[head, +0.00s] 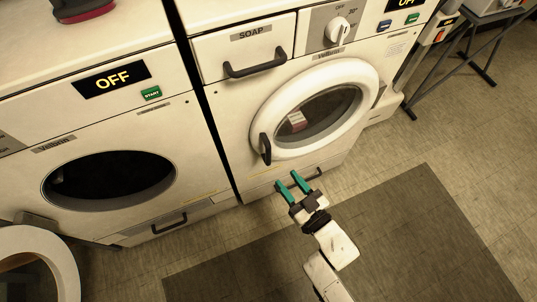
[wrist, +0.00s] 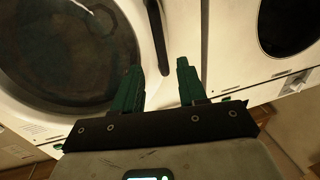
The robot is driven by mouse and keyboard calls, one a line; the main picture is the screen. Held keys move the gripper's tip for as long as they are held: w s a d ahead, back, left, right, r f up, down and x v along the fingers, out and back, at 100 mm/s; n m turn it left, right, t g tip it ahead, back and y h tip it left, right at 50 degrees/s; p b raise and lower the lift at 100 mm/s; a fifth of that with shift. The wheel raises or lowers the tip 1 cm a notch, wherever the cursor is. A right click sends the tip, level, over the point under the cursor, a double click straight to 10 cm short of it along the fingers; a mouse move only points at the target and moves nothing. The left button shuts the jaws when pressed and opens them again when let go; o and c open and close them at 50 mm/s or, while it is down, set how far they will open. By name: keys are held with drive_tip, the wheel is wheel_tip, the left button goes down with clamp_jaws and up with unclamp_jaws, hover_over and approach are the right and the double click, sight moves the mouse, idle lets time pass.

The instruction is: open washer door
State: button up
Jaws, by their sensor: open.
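The right washer's round white door (head: 268,108) looks closed, with dark glass (head: 325,120) in its middle. Its dark curved handle (head: 265,149) is on the left of the ring. My gripper (head: 289,183) is open and empty, with green fingers, below the handle and a little to its right in the head view. In the wrist view the door ring (wrist: 139,22) fills the upper left. The handle (wrist: 157,32) shows ahead of the gap between my fingers (wrist: 159,69), apparently apart from them. The exact distance is hard to tell.
The left washer (head: 200,135) has a dark open drum (head: 110,180); its white door (head: 66,268) hangs open at lower left. A soap drawer (head: 245,50) and dial (head: 337,30) are above the closed door. A dark mat (head: 420,235) covers the floor. A metal-legged table (head: 465,55) stands at right.

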sight(270, 158)
drive_tip(key=x, duration=1)
drive_tip(key=shift+w+a, duration=0.15)
drive_tip(key=shift+w, duration=0.1)
clamp_jaws()
